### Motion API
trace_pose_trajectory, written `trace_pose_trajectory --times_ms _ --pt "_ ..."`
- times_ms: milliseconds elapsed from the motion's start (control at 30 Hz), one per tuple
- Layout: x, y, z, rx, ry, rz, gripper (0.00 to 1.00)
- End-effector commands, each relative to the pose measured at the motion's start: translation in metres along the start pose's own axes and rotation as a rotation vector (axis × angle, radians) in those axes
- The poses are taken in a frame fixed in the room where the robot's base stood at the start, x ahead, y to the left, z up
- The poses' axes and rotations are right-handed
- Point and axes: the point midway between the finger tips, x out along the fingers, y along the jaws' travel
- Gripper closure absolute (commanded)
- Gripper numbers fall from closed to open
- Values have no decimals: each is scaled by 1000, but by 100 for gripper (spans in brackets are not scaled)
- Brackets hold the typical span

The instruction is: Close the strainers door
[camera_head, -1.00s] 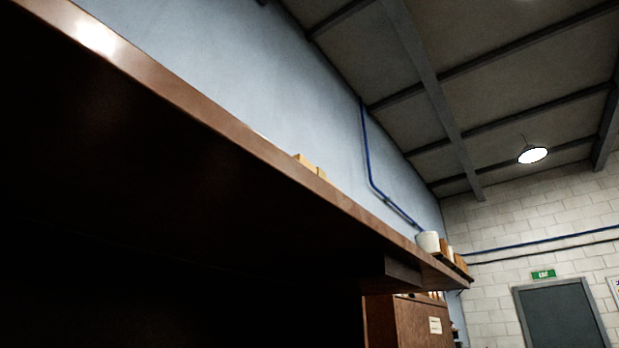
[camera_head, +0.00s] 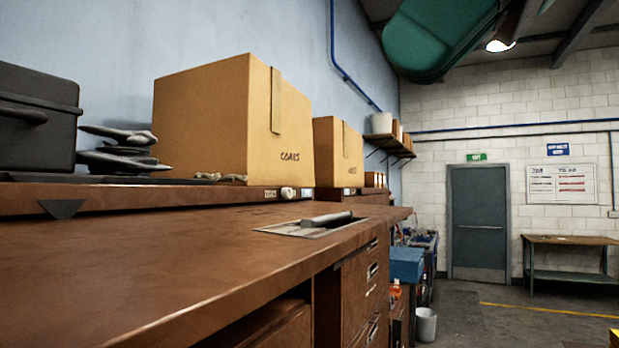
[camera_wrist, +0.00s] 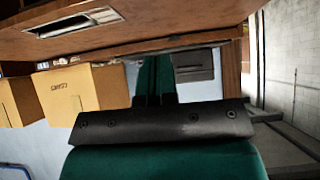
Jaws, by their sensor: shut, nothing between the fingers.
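No door marked strainers can be made out in either view. In the head view a brown wooden bench (camera_head: 130,265) has drawer fronts (camera_head: 360,285) with metal pulls below its top, and a dark gap at its lower front. I cannot tell which panel is the strainers door or how far it stands open. The head view shows only my green arm link (camera_head: 440,40) at the top.
A large cardboard box (camera_head: 215,115) and a smaller one (camera_head: 337,152) stand on the raised back shelf beside a black case (camera_head: 35,120). A metal plate with a grey bar (camera_head: 312,224) is on the bench top.

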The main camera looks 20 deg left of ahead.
Motion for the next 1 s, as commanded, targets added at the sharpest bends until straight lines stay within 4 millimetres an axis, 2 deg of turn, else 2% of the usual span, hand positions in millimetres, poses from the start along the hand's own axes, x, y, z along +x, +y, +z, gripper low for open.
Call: trace_pose_trajectory --times_ms 233,300,600,800,1000 --pt "24 -2 2 -1 -4 -5 100" --pt "45 -2 6 -2 -3 -6 100" --pt "106 -1 6 -1 -4 -3 100" --pt "121 0 24 1 -3 -1 100" --pt "126 0 29 0 -2 1 100"
